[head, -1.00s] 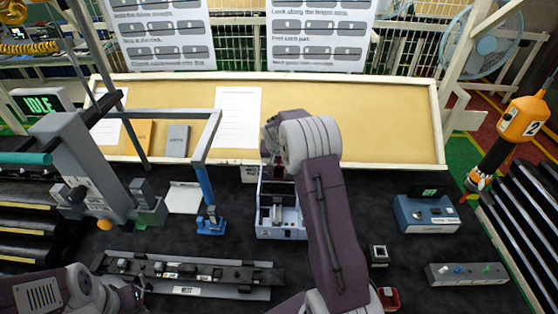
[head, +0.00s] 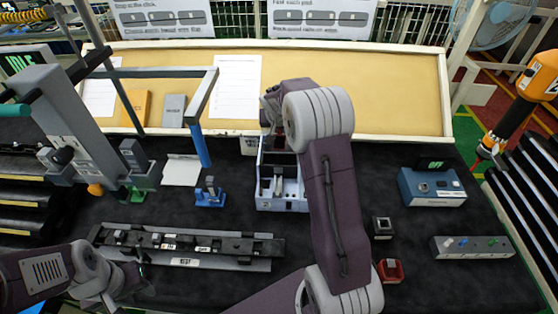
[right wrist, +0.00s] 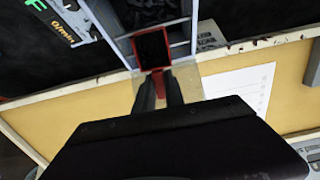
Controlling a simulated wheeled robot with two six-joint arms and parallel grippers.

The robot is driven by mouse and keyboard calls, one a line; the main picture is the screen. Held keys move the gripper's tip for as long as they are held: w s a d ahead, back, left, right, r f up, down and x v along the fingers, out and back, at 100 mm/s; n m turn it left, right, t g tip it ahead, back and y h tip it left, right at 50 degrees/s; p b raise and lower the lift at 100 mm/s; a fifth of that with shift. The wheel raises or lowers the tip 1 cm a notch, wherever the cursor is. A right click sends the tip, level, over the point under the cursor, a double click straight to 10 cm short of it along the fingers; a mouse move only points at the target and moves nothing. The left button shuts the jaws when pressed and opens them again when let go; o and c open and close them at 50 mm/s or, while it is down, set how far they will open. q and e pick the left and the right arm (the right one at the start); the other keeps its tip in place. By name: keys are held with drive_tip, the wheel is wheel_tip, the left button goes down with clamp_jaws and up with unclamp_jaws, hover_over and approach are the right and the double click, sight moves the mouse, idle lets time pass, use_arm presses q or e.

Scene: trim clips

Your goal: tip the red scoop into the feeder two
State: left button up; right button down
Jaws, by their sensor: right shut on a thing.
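The red scoop (right wrist: 152,50) shows in the right wrist view, with a dark inside. My right gripper (right wrist: 160,88) is shut on its handle. The scoop overlaps the far end of a blue-grey open box with compartments (right wrist: 183,50); I cannot tell how high above it. In the head view this box (head: 295,205) stands mid-table, partly behind my right arm, which hides the scoop and the right gripper.
A small red container (head: 389,271) and a black-and-white block (head: 381,228) lie right of my right arm. A blue device (head: 432,188) and a grey switch strip (head: 473,247) are further right. A long black rail (head: 185,242) lies at left. A grey frame (head: 203,95) stands behind it.

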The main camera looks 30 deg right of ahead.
drive_tip(key=shift+s+a+t+b, duration=0.15)
drive_tip(key=shift+t+b, duration=0.25)
drive_tip(key=shift+b, duration=1.7)
drive_tip(key=shift+r, duration=0.15)
